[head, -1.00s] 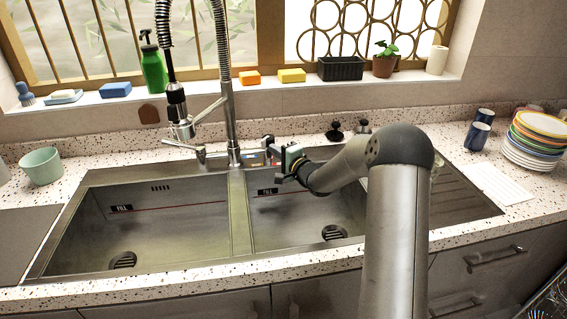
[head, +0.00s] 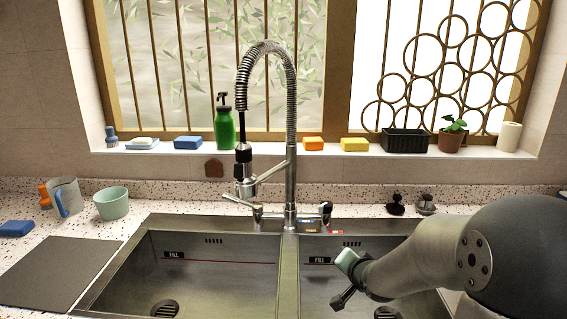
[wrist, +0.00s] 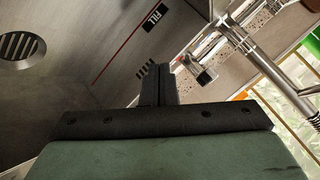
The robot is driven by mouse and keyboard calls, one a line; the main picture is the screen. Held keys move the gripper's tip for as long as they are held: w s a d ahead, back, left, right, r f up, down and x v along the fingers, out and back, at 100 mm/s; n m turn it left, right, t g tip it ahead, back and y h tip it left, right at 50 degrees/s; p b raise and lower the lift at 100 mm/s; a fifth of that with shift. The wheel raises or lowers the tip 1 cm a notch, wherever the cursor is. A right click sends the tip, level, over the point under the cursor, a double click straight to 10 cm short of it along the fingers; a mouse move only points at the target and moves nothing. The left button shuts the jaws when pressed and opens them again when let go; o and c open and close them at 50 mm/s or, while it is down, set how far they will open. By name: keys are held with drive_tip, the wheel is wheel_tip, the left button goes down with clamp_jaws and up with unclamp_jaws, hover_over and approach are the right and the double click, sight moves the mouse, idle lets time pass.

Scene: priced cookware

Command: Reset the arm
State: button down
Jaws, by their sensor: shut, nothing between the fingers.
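My gripper (head: 340,299) hangs over the right sink basin (head: 325,262) in the head view, at the end of my arm coming in from the right. In the wrist view the two black fingers (wrist: 158,84) are together with nothing between them. Past the fingers the wrist view shows the steel basin wall with the FILL mark (wrist: 155,18), the tap (wrist: 204,72) and a drain (wrist: 20,46). The gripper looks clear of the tap and the basin walls.
The tall spring tap (head: 290,170) stands behind the divider. The left basin (head: 215,265) is empty. A soap bottle (head: 224,127) and plant pot (head: 451,140) line the sill.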

drive_tip(key=s+n+g, duration=0.1)
drive_tip(key=s+g, duration=0.1)
drive_tip(key=s, duration=0.3)
drive_tip(key=s+n+g+h, duration=0.1)
drive_tip(key=s+n+g, duration=0.1)
drive_tip(key=s, duration=0.4)
drive_tip(key=s+a+n+g+h, duration=0.1)
drive_tip(key=s+g, duration=0.1)
drive_tip(key=s, duration=0.4)
drive_tip(key=shift+r+n, duration=0.15)
drive_tip(key=shift+n, duration=0.15)
drive_tip(key=s+a+n+g, duration=0.1)
drive_tip(key=s+n+g, duration=0.1)
drive_tip(key=s, duration=0.5)
drive_tip(key=s+a+n+g+y, duration=0.1)
drive_tip(key=s+a+n+g, duration=0.1)
drive_tip(key=s, duration=0.5)
drive_tip(key=shift+a+r+g, duration=0.2)
drive_tip(key=shift+r+g, duration=0.05)
drive_tip(key=shift+g, duration=0.05)
